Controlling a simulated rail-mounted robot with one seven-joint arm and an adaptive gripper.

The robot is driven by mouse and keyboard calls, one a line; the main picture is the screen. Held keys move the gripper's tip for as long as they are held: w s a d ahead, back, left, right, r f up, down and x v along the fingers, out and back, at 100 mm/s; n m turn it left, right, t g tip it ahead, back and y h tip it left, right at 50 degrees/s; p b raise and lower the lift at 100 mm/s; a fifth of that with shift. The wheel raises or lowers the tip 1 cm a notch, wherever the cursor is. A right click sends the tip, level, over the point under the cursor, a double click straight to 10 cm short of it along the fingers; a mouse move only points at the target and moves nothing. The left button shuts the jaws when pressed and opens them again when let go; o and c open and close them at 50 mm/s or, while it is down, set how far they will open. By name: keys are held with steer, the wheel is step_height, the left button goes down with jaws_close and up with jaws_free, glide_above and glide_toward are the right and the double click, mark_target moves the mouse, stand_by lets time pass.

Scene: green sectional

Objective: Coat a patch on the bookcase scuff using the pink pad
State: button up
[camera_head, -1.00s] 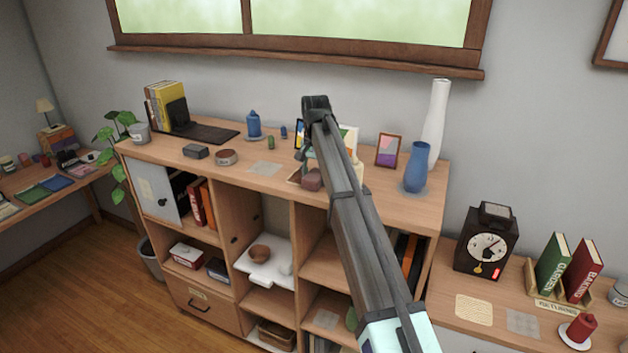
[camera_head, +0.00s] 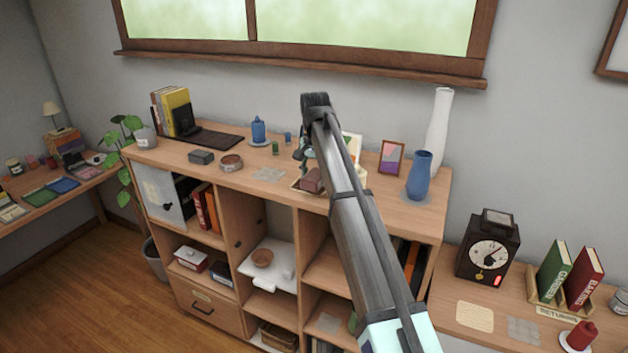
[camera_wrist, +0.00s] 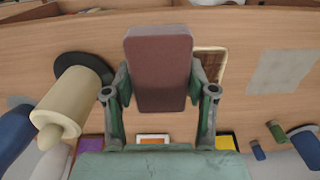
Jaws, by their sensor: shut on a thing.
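My gripper (camera_wrist: 160,100) is shut on the pink pad (camera_wrist: 158,68), a dull brownish-pink block between its two fingers in the wrist view. In the head view, the pad (camera_head: 311,180) shows beside my arm, over or near a small tray (camera_head: 297,187) on the bookcase top (camera_head: 230,188); I cannot tell the height of the gap. A pale grey scuff-like patch (camera_head: 268,174) lies flat on the bookcase top, left of the pad. A similar grey patch (camera_wrist: 283,70) shows right of the pad in the wrist view. My arm hides part of the bookcase.
A round tin (camera_head: 231,162) and a dark box (camera_head: 201,157) stand left of the grey patch. A cream bottle-like object (camera_wrist: 75,97) is close to my gripper.

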steer(key=shift+r+p, duration=0.8)
steer(key=shift+r, duration=1.1)
